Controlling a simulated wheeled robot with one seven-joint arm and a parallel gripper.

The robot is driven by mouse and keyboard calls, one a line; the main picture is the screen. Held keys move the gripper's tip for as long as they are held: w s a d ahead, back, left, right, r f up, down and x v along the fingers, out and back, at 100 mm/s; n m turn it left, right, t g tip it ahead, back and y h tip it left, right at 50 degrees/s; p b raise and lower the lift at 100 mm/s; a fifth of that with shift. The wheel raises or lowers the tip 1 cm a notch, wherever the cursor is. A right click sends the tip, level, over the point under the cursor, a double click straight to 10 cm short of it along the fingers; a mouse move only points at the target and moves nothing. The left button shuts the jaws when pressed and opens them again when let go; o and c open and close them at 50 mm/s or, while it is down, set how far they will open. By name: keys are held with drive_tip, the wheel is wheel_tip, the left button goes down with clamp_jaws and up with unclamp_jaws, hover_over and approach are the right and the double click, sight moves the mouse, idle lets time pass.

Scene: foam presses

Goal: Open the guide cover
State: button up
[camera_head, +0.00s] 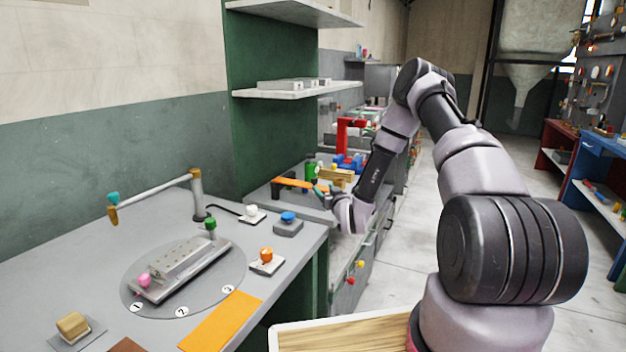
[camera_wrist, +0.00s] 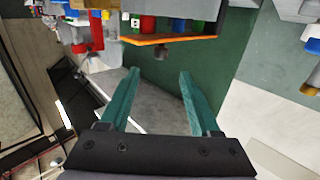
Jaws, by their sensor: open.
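A long grey fixture with a raised, holed block (camera_head: 182,262) lies on a round grey plate on the near workbench. It has a pink knob (camera_head: 144,280) at its near end and a green knob (camera_head: 210,223) at its far end. I cannot tell for sure which part is the guide cover. My gripper (camera_head: 322,194) is beyond the bench's right edge, well away from the fixture, near an orange strip (camera_head: 300,186). In the wrist view my gripper (camera_wrist: 158,78) shows two teal fingers spread apart with nothing between them. The fixture is not recognisable there.
A pale post with a swing arm (camera_head: 155,191) stands behind the fixture. An orange button (camera_head: 266,256), a blue button (camera_head: 288,217) and a white button (camera_head: 251,211) sit to its right. An orange mat (camera_head: 220,322) and a tan block (camera_head: 72,325) lie in front.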

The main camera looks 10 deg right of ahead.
sight(315, 182)
drive_tip(key=w, duration=0.3)
drive_tip(key=w+a, duration=0.1)
drive_tip(key=w, duration=0.3)
drive_tip(key=w+f, duration=0.1)
drive_tip(key=w, duration=0.2)
drive_tip(key=shift+w+a, duration=0.4)
clamp_jaws()
idle(1.0)
